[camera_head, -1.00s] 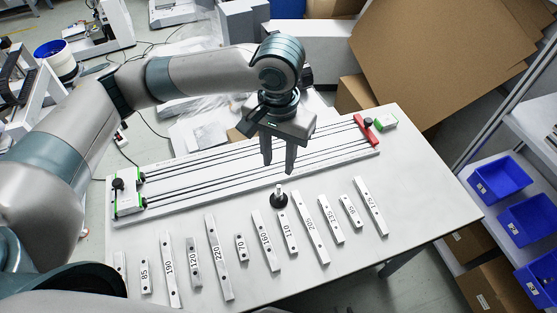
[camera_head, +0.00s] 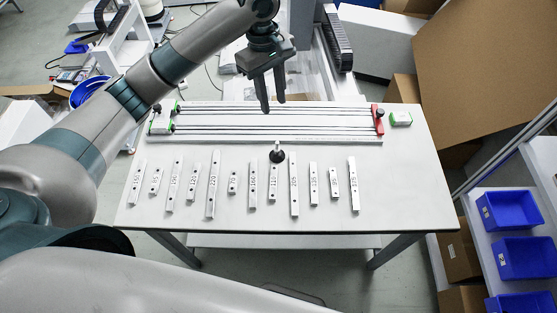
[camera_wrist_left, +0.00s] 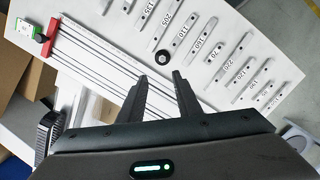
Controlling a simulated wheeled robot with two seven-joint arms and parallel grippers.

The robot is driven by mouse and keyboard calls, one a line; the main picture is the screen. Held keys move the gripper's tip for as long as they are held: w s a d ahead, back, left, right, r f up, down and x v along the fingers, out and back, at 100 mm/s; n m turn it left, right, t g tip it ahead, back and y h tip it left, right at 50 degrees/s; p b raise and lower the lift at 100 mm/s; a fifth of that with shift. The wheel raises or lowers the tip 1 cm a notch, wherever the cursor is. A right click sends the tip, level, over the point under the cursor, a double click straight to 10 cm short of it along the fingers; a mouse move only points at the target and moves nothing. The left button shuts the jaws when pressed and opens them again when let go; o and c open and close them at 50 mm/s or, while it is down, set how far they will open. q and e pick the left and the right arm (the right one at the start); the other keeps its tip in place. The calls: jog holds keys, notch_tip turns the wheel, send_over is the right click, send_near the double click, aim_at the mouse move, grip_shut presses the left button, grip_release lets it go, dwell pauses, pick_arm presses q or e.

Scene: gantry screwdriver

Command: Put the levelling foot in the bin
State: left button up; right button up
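The levelling foot (camera_head: 277,154) has a round black base and a light stem pointing up. It stands on the white table, between the rail fixture and the row of numbered bars. It also shows in the left wrist view (camera_wrist_left: 162,56), beyond my fingertips. My left gripper (camera_head: 273,106) is open and empty, above the rail fixture and apart from the foot; its two spread fingers show in the left wrist view (camera_wrist_left: 160,76). Blue bins (camera_head: 506,210) stand on the shelf at the right; which one is meant I cannot tell. My right gripper is not in view.
Numbered metal bars (camera_head: 213,184) lie in a row in front of the foot. The rail fixture (camera_head: 270,137) with a red end piece (camera_head: 377,118) runs along the table's back. The table (camera_head: 400,190) is clear at the right. Cardboard stands behind it.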

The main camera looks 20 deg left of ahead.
aim_at(277, 150)
pick_arm(q)
jog(key=shift+a+f+n, duration=0.1)
jog(key=shift+a+n, duration=0.3)
jog(key=shift+a, duration=0.15)
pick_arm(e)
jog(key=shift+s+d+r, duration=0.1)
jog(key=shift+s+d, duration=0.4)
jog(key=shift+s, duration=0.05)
